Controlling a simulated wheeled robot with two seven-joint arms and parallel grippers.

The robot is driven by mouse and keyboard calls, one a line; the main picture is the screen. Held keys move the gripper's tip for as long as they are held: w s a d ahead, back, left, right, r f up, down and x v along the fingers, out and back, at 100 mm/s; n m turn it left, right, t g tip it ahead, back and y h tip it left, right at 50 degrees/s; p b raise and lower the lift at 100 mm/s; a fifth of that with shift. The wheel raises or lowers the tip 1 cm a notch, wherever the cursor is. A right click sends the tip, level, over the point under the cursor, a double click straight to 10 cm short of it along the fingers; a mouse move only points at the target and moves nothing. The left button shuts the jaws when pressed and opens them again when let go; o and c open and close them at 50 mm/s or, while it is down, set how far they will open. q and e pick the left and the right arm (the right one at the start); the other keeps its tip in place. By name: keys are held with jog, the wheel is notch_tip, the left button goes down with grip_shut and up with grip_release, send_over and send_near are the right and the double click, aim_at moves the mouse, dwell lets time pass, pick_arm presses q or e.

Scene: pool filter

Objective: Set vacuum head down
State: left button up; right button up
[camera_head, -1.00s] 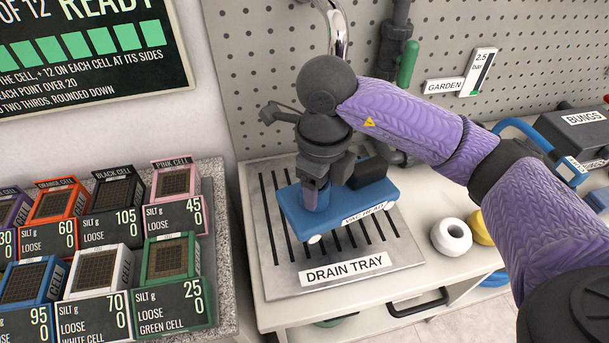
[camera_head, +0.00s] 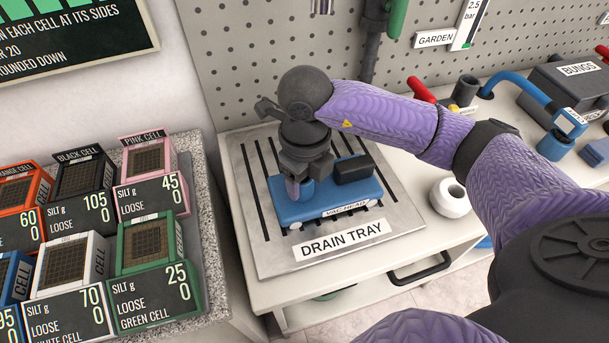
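The blue vac head (camera_head: 326,206), with a white label and a black block on top, sits over the slotted drain tray (camera_head: 270,258). It looks level and appears to rest on the tray. My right gripper (camera_head: 296,183) points down onto the left part of the vac head, at its blue upright stub. The fingers are around the stub and look closed on it, though the gripper body hides part of the contact. My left gripper is not in view.
Several silt cells, including the green cell (camera_head: 150,245), stand on the speckled counter at left. Blue pipework (camera_head: 535,105) and a bungs box (camera_head: 575,85) are at the back right. A pegboard (camera_head: 270,60) rises behind.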

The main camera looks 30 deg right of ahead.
jog(key=o, duration=0.4)
pick_arm(q)
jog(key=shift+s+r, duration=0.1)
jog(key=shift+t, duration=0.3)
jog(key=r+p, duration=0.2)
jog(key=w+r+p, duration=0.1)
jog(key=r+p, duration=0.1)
jog(key=p, duration=0.1)
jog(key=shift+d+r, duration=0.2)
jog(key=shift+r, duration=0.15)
pick_arm(e)
notch_tip(320, 180, up, 12)
jog(key=shift+r, duration=0.15)
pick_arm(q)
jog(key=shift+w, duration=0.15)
